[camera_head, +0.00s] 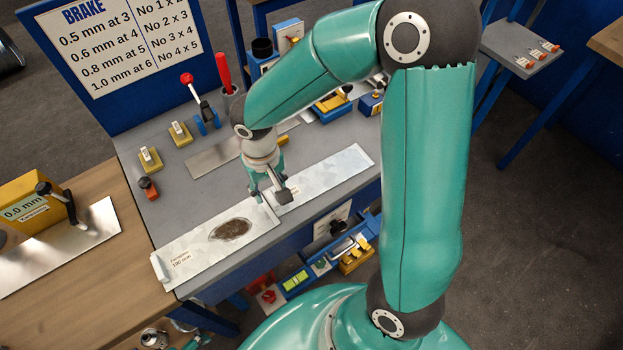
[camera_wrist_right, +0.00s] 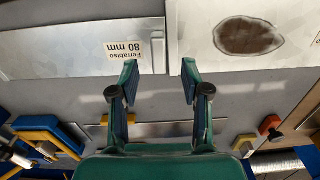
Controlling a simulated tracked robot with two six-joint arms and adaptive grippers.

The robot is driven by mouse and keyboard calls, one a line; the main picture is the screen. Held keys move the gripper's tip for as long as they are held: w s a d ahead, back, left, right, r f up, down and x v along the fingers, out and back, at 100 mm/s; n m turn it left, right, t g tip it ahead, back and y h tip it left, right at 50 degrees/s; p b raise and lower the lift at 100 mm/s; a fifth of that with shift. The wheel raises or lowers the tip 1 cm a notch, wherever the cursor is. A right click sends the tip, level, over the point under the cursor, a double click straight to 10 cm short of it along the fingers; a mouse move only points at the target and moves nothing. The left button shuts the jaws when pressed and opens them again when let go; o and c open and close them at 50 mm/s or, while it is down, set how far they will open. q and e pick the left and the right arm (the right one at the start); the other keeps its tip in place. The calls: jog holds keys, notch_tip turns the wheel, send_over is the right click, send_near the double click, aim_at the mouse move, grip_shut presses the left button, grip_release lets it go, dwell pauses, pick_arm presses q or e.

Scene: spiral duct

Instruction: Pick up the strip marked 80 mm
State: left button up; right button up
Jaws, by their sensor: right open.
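The strip marked 80 mm (camera_head: 335,175) is a flat pale metal strip lying on the grey bench top, right of my right gripper in the head view. In the right wrist view this strip (camera_wrist_right: 65,52) is at the upper left, with its label upside down. My right gripper (camera_head: 270,194) points down over the near end of this strip. In the right wrist view its two fingers (camera_wrist_right: 158,80) are apart with nothing between them, near the strip's labelled end. A strip marked 100 mm with a brown stain (camera_head: 190,251) lies end to end with it. My left gripper is not in view.
A bare metal strip (camera_head: 212,157) lies behind the gripper. Yellow blocks (camera_head: 150,160), an orange-red block (camera_head: 148,188) and a red-knobbed lever (camera_head: 200,98) stand at the back left. A blue BRAKE board (camera_head: 120,95) rises behind. A wooden table (camera_head: 100,300) adjoins on the left.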

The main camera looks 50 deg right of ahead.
aim_at(272, 197)
jog(key=shift+d+f, duration=0.1)
jog(key=shift+f, duration=1.85)
grip_shut()
